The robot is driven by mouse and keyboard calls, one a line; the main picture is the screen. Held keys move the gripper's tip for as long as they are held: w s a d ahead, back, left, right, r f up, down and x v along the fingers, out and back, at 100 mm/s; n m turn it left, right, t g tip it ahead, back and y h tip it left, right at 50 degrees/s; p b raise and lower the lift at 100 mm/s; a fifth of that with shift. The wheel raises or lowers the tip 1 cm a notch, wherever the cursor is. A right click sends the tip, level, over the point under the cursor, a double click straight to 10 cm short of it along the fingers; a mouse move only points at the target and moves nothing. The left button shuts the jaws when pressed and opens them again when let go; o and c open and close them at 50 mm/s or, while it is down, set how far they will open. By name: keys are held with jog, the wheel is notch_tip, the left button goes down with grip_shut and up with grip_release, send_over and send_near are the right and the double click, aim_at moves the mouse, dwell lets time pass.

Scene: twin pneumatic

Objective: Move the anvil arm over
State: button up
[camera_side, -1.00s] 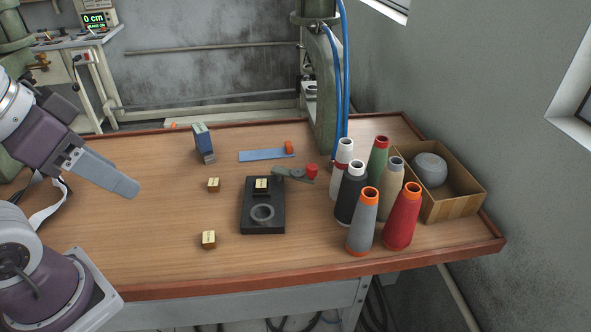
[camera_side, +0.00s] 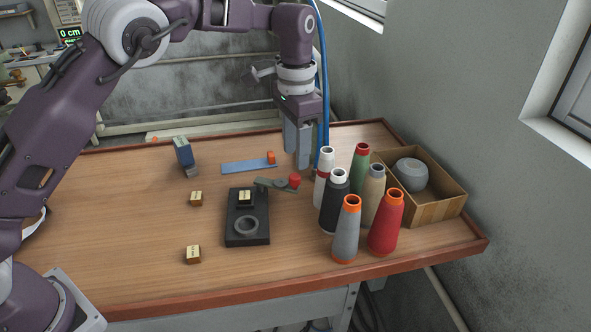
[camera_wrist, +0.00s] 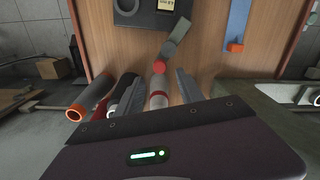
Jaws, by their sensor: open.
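The anvil arm (camera_side: 272,184) is a short grey-green lever with a red knob (camera_side: 294,180) at its right end. It reaches out from the black block (camera_side: 236,239) toward the thread cones. In the wrist view the arm (camera_wrist: 176,36) runs down to its red knob (camera_wrist: 159,67), which appears between my fingertips. My gripper (camera_side: 297,158) is open and empty, pointing down behind the knob at the back right of the table. The fingers also show in the wrist view (camera_wrist: 160,78). I cannot tell their exact height over the table.
Several thread cones (camera_side: 350,225) stand close to the right of the knob. A blue strip (camera_side: 245,167) with an orange end lies behind the arm. Small labelled blocks (camera_side: 193,254) sit left. Blue hoses (camera_side: 325,90) hang behind my gripper.

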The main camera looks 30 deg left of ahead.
aim_at(296, 176)
notch_tip(296, 176, down, 6)
jog(key=shift+r, duration=0.15)
grip_shut()
dwell(1.4)
